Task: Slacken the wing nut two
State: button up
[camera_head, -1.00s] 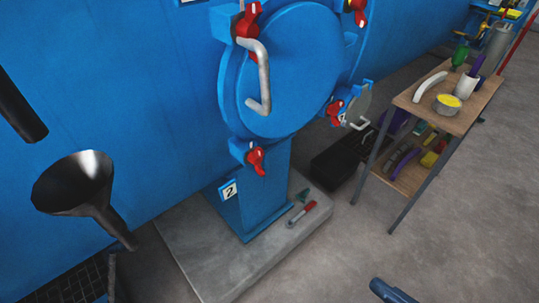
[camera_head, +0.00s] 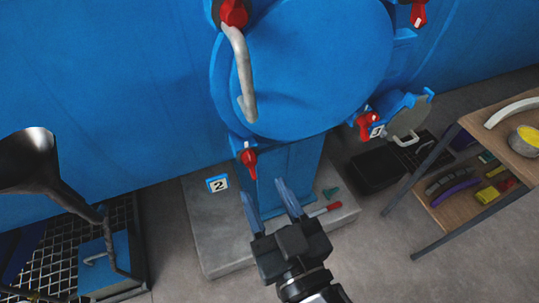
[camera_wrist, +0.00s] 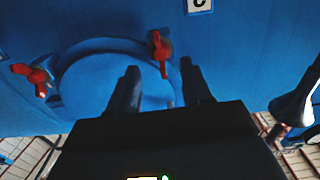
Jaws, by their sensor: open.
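Wing nut two (camera_head: 249,158) is the red wing nut at the lower left edge of the round blue door, beside the white number 2 plate (camera_head: 217,184). My gripper (camera_head: 266,193) is open and empty. In the head view its two blue-grey fingers point up, a little below and right of the nut. In the wrist view a red wing nut (camera_wrist: 160,52), apparently the same one, shows in the gap between the fingertips and beyond them. A cut-off number plate (camera_wrist: 199,4) is above it. I see no contact with the nut.
The round blue door (camera_head: 310,70) has a grey handle (camera_head: 240,75) and more red wing nuts (camera_head: 368,126). A metal funnel (camera_head: 30,160) is at the left. A wooden table (camera_head: 500,140) with items stands at the right. A red marker-like object (camera_head: 327,209) lies on the concrete plinth.

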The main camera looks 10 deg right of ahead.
aim_at(251, 165)
jog(key=p+x, duration=0.2)
jog(key=x, duration=0.5)
jog(key=shift+w+a, duration=0.1)
jog(key=shift+w, duration=0.1)
jog(key=shift+f, duration=0.1)
grip_shut()
